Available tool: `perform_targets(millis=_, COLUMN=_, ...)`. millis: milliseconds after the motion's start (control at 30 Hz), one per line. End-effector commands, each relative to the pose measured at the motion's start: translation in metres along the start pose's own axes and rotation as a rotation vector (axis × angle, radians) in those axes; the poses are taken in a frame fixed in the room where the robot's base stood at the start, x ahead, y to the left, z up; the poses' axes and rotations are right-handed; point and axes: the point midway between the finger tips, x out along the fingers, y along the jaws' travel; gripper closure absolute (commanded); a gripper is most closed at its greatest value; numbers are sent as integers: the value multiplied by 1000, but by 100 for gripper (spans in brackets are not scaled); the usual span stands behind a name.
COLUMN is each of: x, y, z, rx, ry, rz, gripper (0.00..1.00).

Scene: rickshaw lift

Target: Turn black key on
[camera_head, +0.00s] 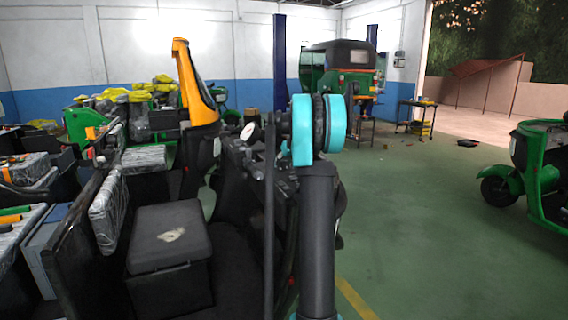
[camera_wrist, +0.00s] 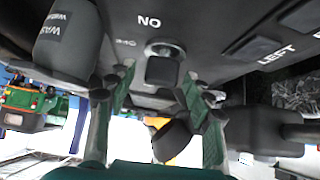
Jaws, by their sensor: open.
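The black key (camera_wrist: 162,71) shows in the wrist view, set in a round metal-rimmed switch on the dark dashboard panel (camera_wrist: 205,25). White lettering that reads "NO" in the picture stands just above it, with smaller blurred lettering to its left. My gripper (camera_wrist: 157,76) is open, with one green-padded finger on each side of the key. I cannot tell whether either fingertip touches it. In the head view my arm blocks sight of the key and the gripper's fingers.
In the wrist view, a dark grey knob (camera_wrist: 68,34) is at upper left and a dark cylinder (camera_wrist: 172,139) is between the fingers. In the head view, a black box (camera_head: 168,245) sits at left, and a green three-wheeler (camera_head: 540,170) stands right. Green floor (camera_head: 430,240) is clear.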

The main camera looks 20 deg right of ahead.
Motion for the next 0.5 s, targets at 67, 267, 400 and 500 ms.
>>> perform_targets(millis=67, x=0, y=0, z=0, rx=0, ry=0, rz=0, gripper=48)
perform_targets(millis=267, x=0, y=0, z=0, rx=0, ry=0, rz=0, gripper=72)
perform_targets(millis=400, x=0, y=0, z=0, rx=0, ry=0, rz=0, gripper=89)
perform_targets(millis=500, x=0, y=0, z=0, rx=0, ry=0, rz=0, gripper=99)
